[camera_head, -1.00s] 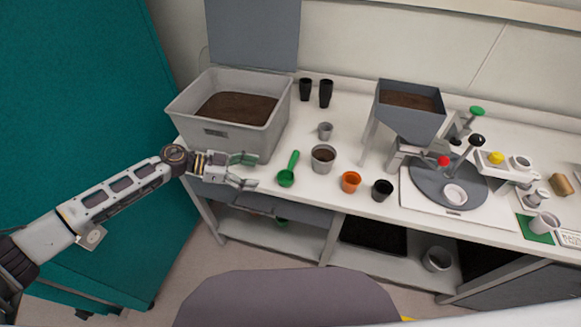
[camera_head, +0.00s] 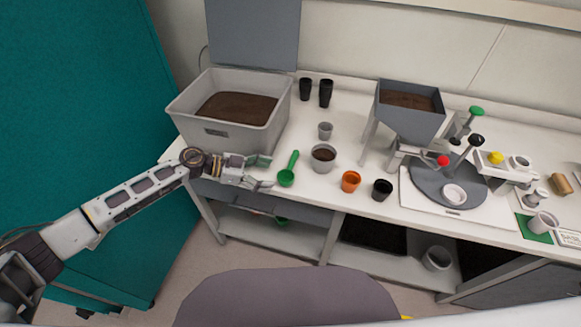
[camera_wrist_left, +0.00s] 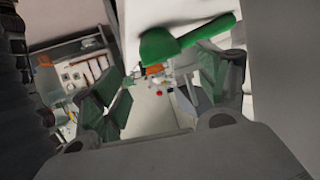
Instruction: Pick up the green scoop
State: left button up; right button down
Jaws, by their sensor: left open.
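The green scoop (camera_head: 287,178) lies on the white bench between the grey soil bin and a grey pot, its handle pointing away toward the back. My left gripper (camera_head: 268,173) is open and empty just left of the scoop's bowl, with its fingers pointing at it. In the left wrist view the scoop (camera_wrist_left: 185,42) shows large and close, beyond the fingertips and toward the upper part of the picture. The open fingers of my left gripper (camera_wrist_left: 165,95) show on both sides there. My right gripper is not in view.
The grey soil bin (camera_head: 268,134) stands behind my left gripper. A soil-filled grey pot (camera_head: 323,167), an orange pot (camera_head: 350,182) and a black pot (camera_head: 381,190) stand right of the scoop. A hopper (camera_head: 408,122) stands farther right. A teal cabinet (camera_head: 85,110) is at left.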

aim_at(279, 176)
pick_arm(q)
jog(key=shift+x, duration=2.5)
jog(key=shift+w+a+f, duration=0.1)
jog(key=shift+a+f, duration=0.05)
jog(key=shift+f, duration=0.1)
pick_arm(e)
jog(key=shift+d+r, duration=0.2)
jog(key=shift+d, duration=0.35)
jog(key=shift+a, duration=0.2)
pick_arm(q)
jog(key=c, duration=1.2)
jog(key=shift+r, duration=0.1)
